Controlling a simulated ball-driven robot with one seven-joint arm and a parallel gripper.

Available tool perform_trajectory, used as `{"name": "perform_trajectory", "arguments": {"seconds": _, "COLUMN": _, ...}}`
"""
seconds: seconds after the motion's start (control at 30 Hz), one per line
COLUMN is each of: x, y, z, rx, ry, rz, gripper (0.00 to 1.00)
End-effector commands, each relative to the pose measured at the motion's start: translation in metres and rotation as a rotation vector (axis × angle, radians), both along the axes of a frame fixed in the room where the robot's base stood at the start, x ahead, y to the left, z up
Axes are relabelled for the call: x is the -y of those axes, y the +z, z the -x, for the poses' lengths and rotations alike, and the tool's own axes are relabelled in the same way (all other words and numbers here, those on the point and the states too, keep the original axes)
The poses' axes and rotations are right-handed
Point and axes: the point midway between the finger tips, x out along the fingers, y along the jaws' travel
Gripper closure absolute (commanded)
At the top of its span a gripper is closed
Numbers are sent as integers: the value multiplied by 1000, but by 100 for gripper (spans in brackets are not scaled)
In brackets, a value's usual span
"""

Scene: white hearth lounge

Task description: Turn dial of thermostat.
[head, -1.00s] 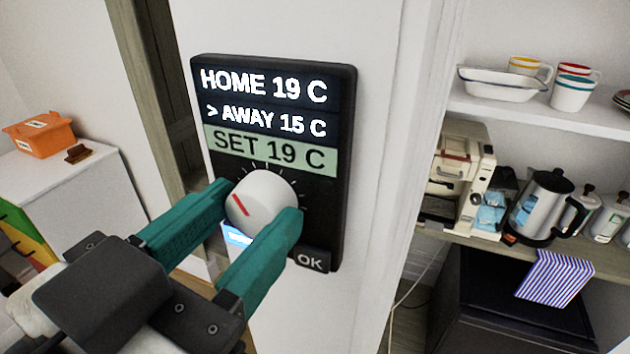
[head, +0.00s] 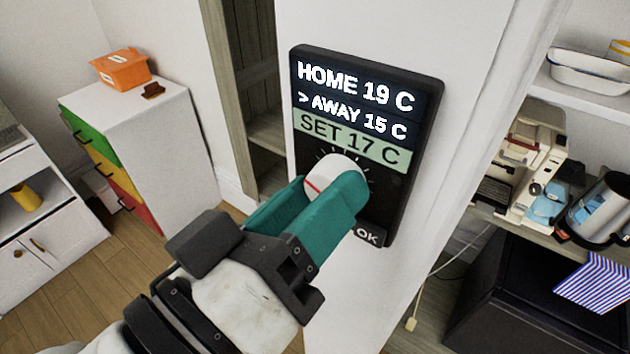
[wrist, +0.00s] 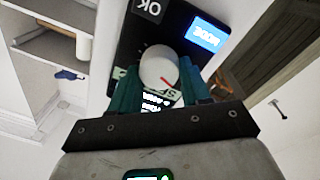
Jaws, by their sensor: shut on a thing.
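The black thermostat (head: 415,150) is mounted on the white wall post. Its screen reads "HOME 19 C", "> AWAY 15 C" and, on a green band, "SET 17 C". The white round dial (head: 338,168) with a red pointer line is below the screen, partly hidden by my fingers. My gripper (head: 322,198), with teal fingers, is shut on the dial. In the wrist view the dial (wrist: 158,66) sits between the two fingers. The OK button (head: 366,236) is at the lower right of the thermostat. The blue MODE button (wrist: 207,34) shows in the wrist view.
A white cabinet (head: 120,105) with coloured drawer fronts stands at left, bearing an orange box (head: 121,68). At right, shelves hold a coffee machine (head: 527,165), a kettle (head: 600,205) and a striped cloth (head: 597,285). The space before the thermostat is taken by my arm.

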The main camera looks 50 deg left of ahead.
Motion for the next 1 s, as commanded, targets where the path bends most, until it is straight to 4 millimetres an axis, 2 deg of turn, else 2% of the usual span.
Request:
{"name": "perform_trajectory", "arguments": {"seconds": 0.63, "x": -1, "y": 0, "z": 0, "rx": 17, "ry": 2, "rz": 56, "gripper": 84}}
{"name": "perform_trajectory", "arguments": {"seconds": 0.67, "x": -1, "y": 0, "z": 0, "rx": 16, "ry": 2, "rz": 56, "gripper": 52}}
{"name": "perform_trajectory", "arguments": {"seconds": 0.9, "x": 0, "y": 0, "z": 0, "rx": 14, "ry": 1, "rz": 55, "gripper": 29}}
{"name": "perform_trajectory", "arguments": {"seconds": 1.0, "x": 0, "y": 0, "z": 0, "rx": 14, "ry": 1, "rz": 55, "gripper": 28}}
